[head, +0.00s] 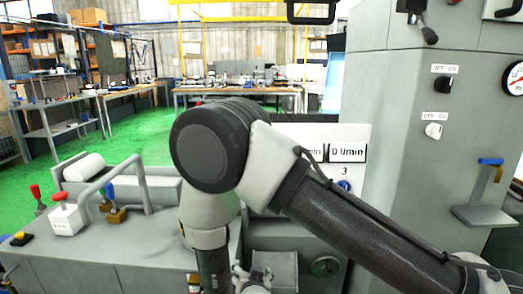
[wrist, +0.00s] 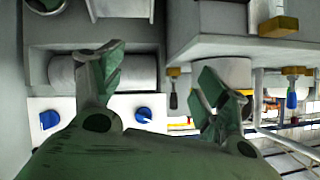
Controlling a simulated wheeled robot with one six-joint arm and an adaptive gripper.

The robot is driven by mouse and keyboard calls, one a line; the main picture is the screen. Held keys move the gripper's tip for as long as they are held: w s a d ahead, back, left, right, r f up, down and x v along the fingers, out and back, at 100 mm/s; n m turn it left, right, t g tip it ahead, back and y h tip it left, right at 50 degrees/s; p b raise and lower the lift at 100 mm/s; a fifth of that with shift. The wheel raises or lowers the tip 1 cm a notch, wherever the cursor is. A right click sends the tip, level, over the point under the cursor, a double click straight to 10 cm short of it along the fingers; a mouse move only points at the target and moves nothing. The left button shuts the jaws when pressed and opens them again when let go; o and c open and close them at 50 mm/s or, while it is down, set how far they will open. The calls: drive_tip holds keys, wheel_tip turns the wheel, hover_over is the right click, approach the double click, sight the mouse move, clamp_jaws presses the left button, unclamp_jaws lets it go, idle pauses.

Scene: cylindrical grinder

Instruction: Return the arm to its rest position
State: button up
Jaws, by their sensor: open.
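My gripper (wrist: 160,64) shows in the wrist view with its two green-grey fingers spread wide apart. Nothing is between the fingertips. Behind the fingers are a pale cylinder and grey machine surfaces; I cannot tell how far away they are. In the head view my arm (head: 375,236) comes in from the lower right, bends at a large dark-capped joint (head: 202,151) in the middle, and goes down toward the machine. I cannot make out the gripper's fingers in the head view.
A grey cabinet (head: 405,130) with switches and a gauge (head: 514,79) stands at right. A grey machine bed with a red-knobbed lever (head: 62,195) and a bent pipe (head: 137,180) lies at left. Blue knobs (wrist: 143,114) show in the wrist view. Green floor (head: 140,135) is open beyond.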

drive_tip(key=s+a+n+g+y, duration=0.1)
drive_tip(key=s+n+g, duration=0.3)
drive_tip(key=s+g, duration=0.4)
drive_tip(key=s+d+r, duration=0.3)
drive_tip(key=d+r, duration=0.9)
drive_tip(key=d, duration=0.1)
drive_tip(key=s+d+r+m+h, duration=0.1)
drive_tip(key=s+d+r, duration=0.2)
drive_tip(key=d+r, duration=0.9)
drive_tip(key=s+d+r+h, duration=0.1)
drive_tip(key=s+d+r, duration=0.2)
drive_tip(key=d+r, duration=0.9)
drive_tip(key=d, duration=0.3)
drive_tip(key=shift+s+d+r+m, duration=0.15)
drive_tip(key=shift+s+d+m, duration=0.15)
